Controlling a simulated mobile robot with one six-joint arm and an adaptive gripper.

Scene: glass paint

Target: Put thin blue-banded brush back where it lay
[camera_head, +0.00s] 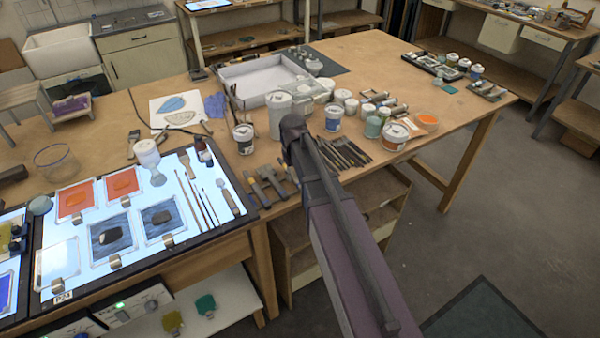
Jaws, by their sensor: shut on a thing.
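Slim brushes (196,205) lie side by side on the lit panel (245,205) at left. A row of dark-handled tools or brushes (345,152) lies near the table's front edge, just right of my arm. No blue band can be made out on any of them at this size, so I cannot tell which is the thin blue-banded brush, or whether it is in view. I see no gripper fingers and nothing held.
The wooden table (375,50) holds jars, including a large pale one (280,115), and a white tray (262,78). Short tools (268,182) lie left of my arm. Framed glass pieces (110,230) cover much of the lit panel. The floor (480,220) at right is open.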

